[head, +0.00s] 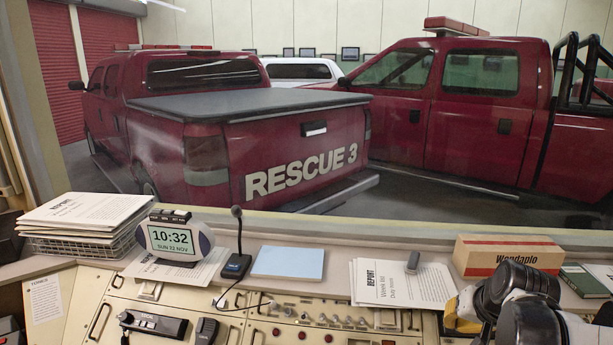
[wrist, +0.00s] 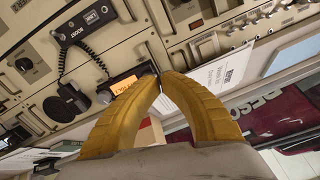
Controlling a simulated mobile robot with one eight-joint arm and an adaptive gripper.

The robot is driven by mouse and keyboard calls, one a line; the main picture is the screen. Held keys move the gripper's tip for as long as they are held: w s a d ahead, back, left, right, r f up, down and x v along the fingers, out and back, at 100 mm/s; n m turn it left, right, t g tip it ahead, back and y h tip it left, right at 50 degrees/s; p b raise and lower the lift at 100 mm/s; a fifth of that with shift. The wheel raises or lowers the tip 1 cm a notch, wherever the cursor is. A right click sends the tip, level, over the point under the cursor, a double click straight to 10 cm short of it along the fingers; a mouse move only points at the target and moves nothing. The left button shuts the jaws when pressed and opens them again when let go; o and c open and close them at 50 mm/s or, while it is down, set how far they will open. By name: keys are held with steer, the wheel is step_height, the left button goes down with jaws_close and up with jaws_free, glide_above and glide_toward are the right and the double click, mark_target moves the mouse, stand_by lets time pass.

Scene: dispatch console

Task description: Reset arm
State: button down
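My gripper (wrist: 159,78) shows in the wrist view as two yellow curved fingers whose tips come together, with nothing visible held between them. In the head view the yellow part of my gripper (head: 458,312) is at the lower right, beside my black and white arm. It is over the right part of the console, just right of the report papers (head: 395,285) and in front of the Wendaplo box (head: 508,254). My arm hides part of the console there.
The console ledge holds a paper tray (head: 85,243), a clock (head: 173,238), a desk microphone (head: 237,262), a blue pad (head: 288,262) and a green book (head: 584,281). A radio with handset (head: 153,323) is at the front left. Red trucks stand behind the window.

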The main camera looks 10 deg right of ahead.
steer(key=s+a+n+b, duration=0.1)
steer(key=s+a+n, duration=0.2)
steer(key=a, duration=0.8)
steer(key=s+a+r+n+t+y+b, duration=0.1)
steer(key=s+a+n, duration=0.2)
steer(key=s+a, duration=0.3)
steer(key=a, duration=0.4)
steer(key=shift+s+a+r+b, duration=0.25)
steer(key=shift+s+a+b, duration=0.1)
steer(key=shift+s+b, duration=0.05)
